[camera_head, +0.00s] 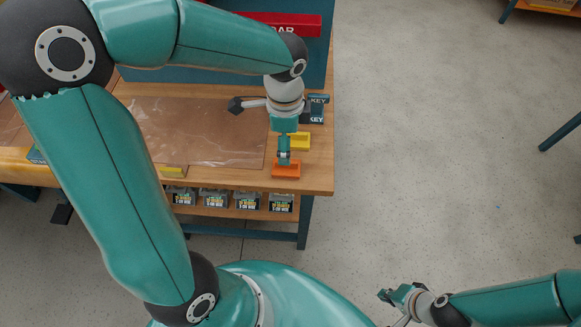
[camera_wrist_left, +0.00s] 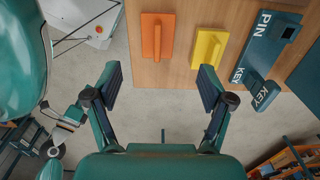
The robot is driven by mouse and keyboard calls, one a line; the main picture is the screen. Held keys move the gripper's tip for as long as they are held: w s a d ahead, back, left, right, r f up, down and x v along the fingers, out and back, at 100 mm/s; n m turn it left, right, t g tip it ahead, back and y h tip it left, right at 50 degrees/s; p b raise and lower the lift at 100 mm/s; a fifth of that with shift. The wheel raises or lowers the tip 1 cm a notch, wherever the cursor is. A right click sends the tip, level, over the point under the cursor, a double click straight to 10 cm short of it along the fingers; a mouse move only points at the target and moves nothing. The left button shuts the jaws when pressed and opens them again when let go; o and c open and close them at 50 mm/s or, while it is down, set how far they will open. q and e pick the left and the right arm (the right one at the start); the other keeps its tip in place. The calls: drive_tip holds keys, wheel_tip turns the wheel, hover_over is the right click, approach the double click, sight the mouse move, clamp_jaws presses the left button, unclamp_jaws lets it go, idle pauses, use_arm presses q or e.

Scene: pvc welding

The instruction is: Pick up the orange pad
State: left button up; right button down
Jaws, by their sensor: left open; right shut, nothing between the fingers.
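The orange pad (camera_head: 286,170) lies near the front edge of the wooden table, towards its right end. In the left wrist view the orange pad (camera_wrist_left: 152,45) is a flat plate with a raised handle bar along its middle. My left gripper (camera_head: 284,155) is above the table and partly covers the pad in the head view. In the left wrist view my left gripper (camera_wrist_left: 160,85) is open and empty, its fingers spread wide, with the pad beyond the fingertips and apart from them. My right gripper (camera_head: 386,295) is shut and empty, low over the floor.
A yellow pad (camera_head: 300,141) with a similar handle lies beside the orange one. A dark blue PIN/KEY block (camera_wrist_left: 265,50) is beyond it. A brown sheet (camera_head: 215,125) covers much of the tabletop. Small labelled boxes (camera_head: 246,200) stand below the front edge. The floor at right is mostly clear.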

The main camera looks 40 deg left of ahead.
sight(293, 171)
use_arm(q)
wheel_tip(293, 171, down, 9)
drive_tip(key=shift+d+r, duration=0.1)
drive_tip(key=shift+r, duration=0.1)
idle(0.3)
drive_tip(key=c, duration=1.1)
